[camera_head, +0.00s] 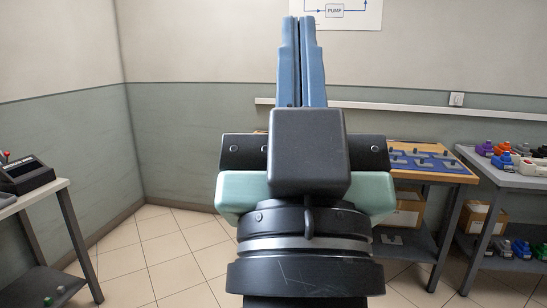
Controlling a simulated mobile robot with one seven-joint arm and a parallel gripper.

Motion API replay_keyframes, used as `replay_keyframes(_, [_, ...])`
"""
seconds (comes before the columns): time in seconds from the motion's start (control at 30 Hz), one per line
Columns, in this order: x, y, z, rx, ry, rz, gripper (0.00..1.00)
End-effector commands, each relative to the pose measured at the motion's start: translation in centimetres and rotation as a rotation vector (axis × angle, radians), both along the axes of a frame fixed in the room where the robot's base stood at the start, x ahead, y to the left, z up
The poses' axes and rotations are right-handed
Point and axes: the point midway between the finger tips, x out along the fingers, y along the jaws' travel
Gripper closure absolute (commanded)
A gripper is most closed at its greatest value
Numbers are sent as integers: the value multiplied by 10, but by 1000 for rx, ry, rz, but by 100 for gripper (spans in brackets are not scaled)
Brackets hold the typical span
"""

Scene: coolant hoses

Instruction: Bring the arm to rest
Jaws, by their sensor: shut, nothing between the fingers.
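My gripper (303,20) stands upright in the middle of the head view, close to the camera. Its two long blue fingers point up and lie close together, shut with nothing between them. A dark block and my pale green and black wrist parts show below the fingers. They hide the middle of the room behind them, including the left part of the wooden-topped workbench.
A wooden-topped workbench with a blue board (432,162) stands behind at right. A grey table (480,165) with colourful parts is at far right. A left table (35,195) carries a dark console (27,176). Tiled floor (160,240) is clear at left.

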Motion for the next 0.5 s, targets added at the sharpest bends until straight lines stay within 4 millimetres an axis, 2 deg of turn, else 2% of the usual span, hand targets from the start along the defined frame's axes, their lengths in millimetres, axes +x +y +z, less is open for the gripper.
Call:
replay_keyframes(0.03, [-14, 15, 15, 5, -42, 41, 100])
replay_keyframes(0.1, [-28, 25, 34, 14, -78, 72, 100])
replay_keyframes(0.37, [-23, 21, 89, 10, -64, 60, 100])
replay_keyframes(0.5, [-23, 21, 127, 10, -63, 60, 100])
